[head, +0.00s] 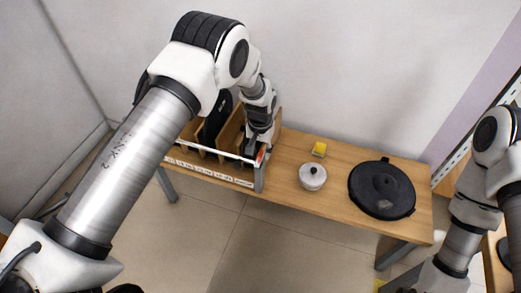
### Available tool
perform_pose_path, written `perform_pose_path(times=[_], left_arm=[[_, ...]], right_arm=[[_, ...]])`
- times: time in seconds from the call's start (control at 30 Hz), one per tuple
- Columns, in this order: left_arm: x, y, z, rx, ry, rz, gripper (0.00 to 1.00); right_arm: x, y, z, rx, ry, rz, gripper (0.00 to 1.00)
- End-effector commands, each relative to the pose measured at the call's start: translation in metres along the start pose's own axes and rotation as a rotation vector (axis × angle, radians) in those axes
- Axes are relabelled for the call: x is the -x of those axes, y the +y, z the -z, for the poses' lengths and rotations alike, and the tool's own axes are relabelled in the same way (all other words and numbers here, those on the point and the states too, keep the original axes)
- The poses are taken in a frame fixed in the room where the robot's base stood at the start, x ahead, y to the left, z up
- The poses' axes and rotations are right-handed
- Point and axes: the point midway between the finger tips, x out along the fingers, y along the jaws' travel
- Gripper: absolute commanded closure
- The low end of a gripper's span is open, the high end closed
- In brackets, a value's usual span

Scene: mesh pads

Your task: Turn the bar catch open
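A wooden rack (229,130) with upright compartments stands on the left part of the bench. A pale bar (215,150) runs across its front, above a lower strip with labels. A small orange-red part (261,154) shows at the bar's right end, by the rack's front right post. It may belong to the catch, whose shape is too small and covered to tell. My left gripper (249,147) points down at that right end, close to the bar. Whether its fingers touch anything or are open is not clear. My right arm is at the right edge, its gripper out of view.
Dark flat items (217,117) stand in the rack. To its right on the wooden bench (285,172) are a white lidded pot (312,178), a yellow block (319,149) and a large black round lid (382,190). The wall is close behind; the front floor is clear.

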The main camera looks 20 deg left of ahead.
Motion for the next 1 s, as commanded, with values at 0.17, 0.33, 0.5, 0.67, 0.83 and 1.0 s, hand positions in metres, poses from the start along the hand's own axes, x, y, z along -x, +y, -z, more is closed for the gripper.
perform_pose_path(times=[0.17, 0.33, 0.5, 0.67, 0.83, 1.0], left_arm=[[0.0001, -0.0001, -0.0001, 0.000, 0.000, 0.000, 1.00], [0.0000, 0.0000, -0.0001, 0.001, 0.000, 0.000, 1.00], [-0.0001, 0.0000, -0.0001, 0.015, 0.000, 0.000, 1.00], [-0.0003, 0.0003, 0.0000, 0.061, 0.000, 0.000, 1.00], [-0.0004, 0.0006, 0.0002, 0.155, 0.000, 0.000, 1.00], [-0.0005, 0.0011, 0.0004, 0.291, 0.001, 0.000, 1.00]], right_arm=[[0.0000, 0.0000, -0.0001, 0.000, 0.000, 0.000, 0.00], [-0.0001, 0.0000, -0.0001, 0.000, 0.000, 0.000, 0.00], [-0.0004, 0.0000, -0.0001, 0.000, 0.000, 0.000, 0.00], [-0.0009, 0.0000, -0.0001, 0.000, 0.000, 0.000, 0.00], [-0.0020, 0.0000, -0.0001, 0.000, 0.000, 0.000, 0.00], [-0.0035, 0.0000, -0.0001, 0.000, 0.000, 0.000, 0.00]])
